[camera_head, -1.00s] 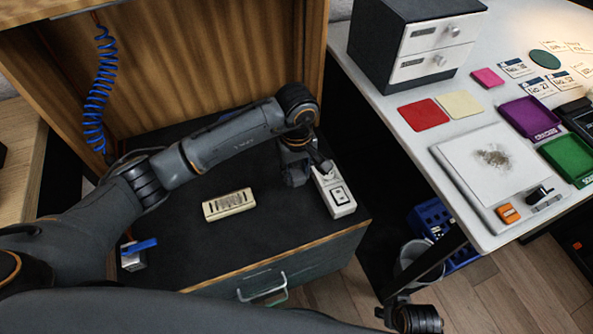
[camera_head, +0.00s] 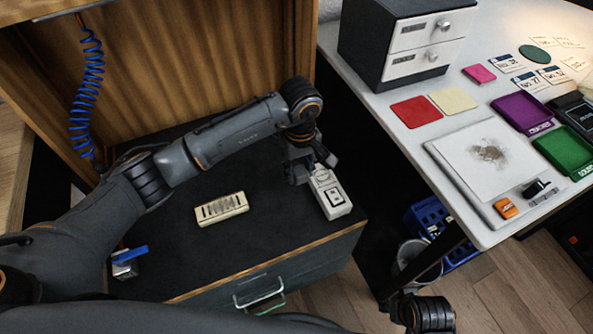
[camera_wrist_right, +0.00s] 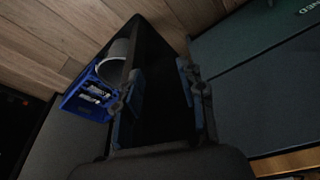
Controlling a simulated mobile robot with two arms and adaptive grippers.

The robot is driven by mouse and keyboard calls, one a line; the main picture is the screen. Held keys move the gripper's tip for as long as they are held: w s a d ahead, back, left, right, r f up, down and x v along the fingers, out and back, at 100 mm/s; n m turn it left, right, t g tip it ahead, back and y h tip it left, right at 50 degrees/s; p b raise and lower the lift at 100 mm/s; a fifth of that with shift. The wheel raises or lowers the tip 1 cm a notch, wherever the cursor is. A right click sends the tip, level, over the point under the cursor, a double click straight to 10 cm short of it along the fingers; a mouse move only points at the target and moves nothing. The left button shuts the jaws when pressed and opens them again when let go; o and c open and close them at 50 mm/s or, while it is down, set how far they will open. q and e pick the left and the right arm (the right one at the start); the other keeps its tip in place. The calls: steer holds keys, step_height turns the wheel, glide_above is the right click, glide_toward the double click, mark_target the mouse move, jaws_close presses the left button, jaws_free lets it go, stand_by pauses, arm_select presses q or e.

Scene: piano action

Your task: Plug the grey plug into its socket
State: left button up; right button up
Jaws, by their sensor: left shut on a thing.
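My left gripper (camera_head: 312,166) is at the far end of a white box (camera_head: 334,199) on the dark cabinet top. The box has a dark square outline and a small round mark on its top face. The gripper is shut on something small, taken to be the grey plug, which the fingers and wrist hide. I cannot tell whether it touches the box or where the socket opening is. My right gripper (camera_wrist_right: 160,105) is open and empty in the right wrist view, its two fingers wide apart. In the head view only part of the right arm shows at the bottom edge.
A cream slotted block (camera_head: 221,208) lies left of the white box. A small blue-handled device (camera_head: 129,262) stands at the cabinet's left edge. A blue coiled hose (camera_head: 86,90) hangs at the left. A white table (camera_head: 400,130) stands right, with a blue crate (camera_head: 428,222) and bin below.

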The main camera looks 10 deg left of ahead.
arm_select(q)
steer(key=shift+w+d, duration=0.2)
steer(key=shift+d, duration=0.05)
steer(key=shift+w+d+b, duration=0.8)
steer(key=shift+d+b, duration=0.3)
steer(key=shift+w+d, duration=0.25)
steer(key=shift+d, duration=0.05)
steer(key=shift+w+d+f+b, duration=0.1)
steer(key=shift+d+b, duration=0.05)
steer(key=shift+b, duration=0.35)
steer(key=shift+w+d+b, duration=0.5)
steer(key=shift+d, duration=0.1)
steer(key=shift+w+d, duration=0.1)
steer(key=shift+d, duration=0.05)
arm_select(e)
steer(key=v, duration=1)
steer(key=shift+w+r+t, duration=0.25)
steer(key=shift+w+t, duration=0.1)
steer(key=shift+t, duration=0.05)
steer(key=shift+w+f, duration=0.15)
